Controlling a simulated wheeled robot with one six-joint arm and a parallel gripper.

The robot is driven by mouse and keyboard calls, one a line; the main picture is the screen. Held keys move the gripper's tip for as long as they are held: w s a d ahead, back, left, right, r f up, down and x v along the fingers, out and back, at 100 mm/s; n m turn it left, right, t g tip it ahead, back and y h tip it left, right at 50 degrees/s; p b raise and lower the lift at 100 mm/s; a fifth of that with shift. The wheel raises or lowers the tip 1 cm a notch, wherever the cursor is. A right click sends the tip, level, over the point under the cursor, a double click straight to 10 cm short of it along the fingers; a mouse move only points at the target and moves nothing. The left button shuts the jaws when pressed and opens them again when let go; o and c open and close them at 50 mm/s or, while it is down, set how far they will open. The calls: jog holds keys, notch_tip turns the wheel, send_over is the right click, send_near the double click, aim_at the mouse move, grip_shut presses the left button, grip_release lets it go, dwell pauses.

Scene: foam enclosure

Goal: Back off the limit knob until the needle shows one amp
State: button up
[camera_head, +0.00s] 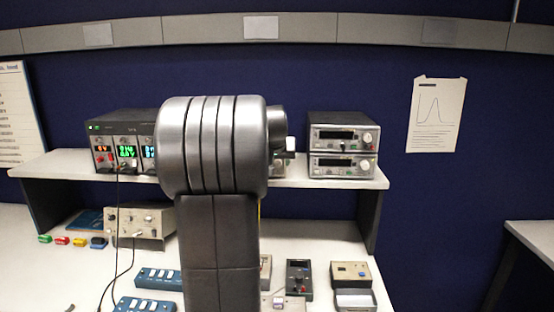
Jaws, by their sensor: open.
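My own arm (215,150) fills the middle of the view and hides part of the shelf and bench behind it. My gripper cannot be made out. A black power supply (122,128) with lit red, green and blue displays stands on the shelf at left. A grey box with knobs (145,226) stands below it on the bench. Two stacked instruments (343,145) with dark windows and pale right-hand knobs (367,138) stand on the shelf at right. No needle can be read, and I cannot tell which knob is the limit knob.
The white shelf (345,181) spans the bench. Blue switch boxes (158,279), a dark box (299,278) and a beige box (351,273) sit on the bench. Black leads (117,205) hang at left. A graph sheet (436,115) hangs on the blue wall.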

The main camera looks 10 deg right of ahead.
jog(key=shift+w+d+f, duration=0.1)
jog(key=shift+w+f, duration=0.25)
jog(key=shift+f, duration=0.05)
grip_shut()
jog(key=shift+f+b, duration=0.1)
jog(key=shift+b, duration=0.25)
